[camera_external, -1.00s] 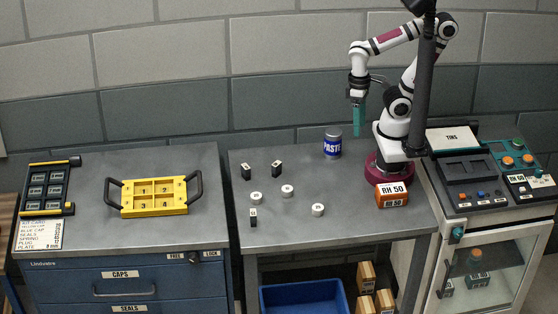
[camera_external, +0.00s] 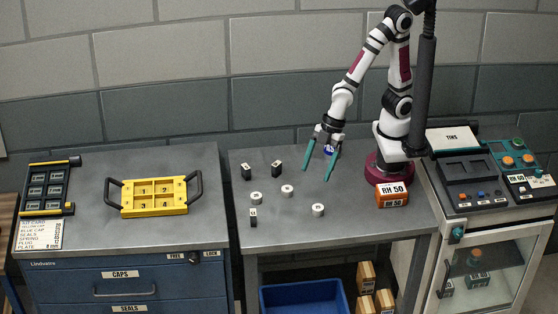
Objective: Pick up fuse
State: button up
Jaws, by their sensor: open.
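Small labelled parts lie on the middle grey bench (camera_external: 350,228). Three are black blocks with white labels: one at the far left (camera_external: 246,172), one right of it (camera_external: 276,169), and one nearer the front (camera_external: 253,219). Three are white discs with dark marks: a left disc (camera_external: 257,199), a middle disc (camera_external: 287,191) and a right disc (camera_external: 318,211). The labels are too small to read, so I cannot tell which part is the fuse. My gripper (camera_external: 316,176) is open and empty, with teal fingers spread and pointing down, right of the far blocks and behind the right disc.
A yellow numbered tray (camera_external: 125,209) sits on the left cabinet. The bench's front right is clear.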

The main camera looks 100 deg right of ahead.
aim_at(254, 216)
jog(key=w+a+f+n+t+h, duration=0.1)
jog(key=f+n+t, duration=0.1)
jog(key=n, duration=0.4)
jog(key=w+a+f+n+t+h, duration=0.1)
jog(key=w+f+n+t, duration=0.1)
jog(key=n, duration=0.4)
jog(key=w+a+f+n+t+h, duration=0.1)
jog(key=w+f+n+t, duration=0.1)
jog(key=n, duration=0.5)
jog(key=shift+w+a+f+t+h, duration=0.1)
jog(key=shift+a+f+t+h, duration=0.15)
jog(key=shift+f, duration=0.35)
jog(key=shift+w+a+f+t+h, duration=0.15)
jog(key=shift+f+t, duration=0.1)
jog(key=shift+f, duration=0.3)
jog(key=w+f+n, duration=0.2)
jog(key=w, duration=0.2)
jog(key=w+d+f+n+t, duration=0.1)
jog(key=w+f+n, duration=0.1)
jog(key=w, duration=0.3)
jog(key=w+f+n+t, duration=0.1)
jog(key=w+f+n, duration=0.1)
jog(key=w, duration=0.2)
jog(key=shift+w+d+f, duration=0.2)
jog(key=shift+w+f, duration=0.05)
grip_shut()
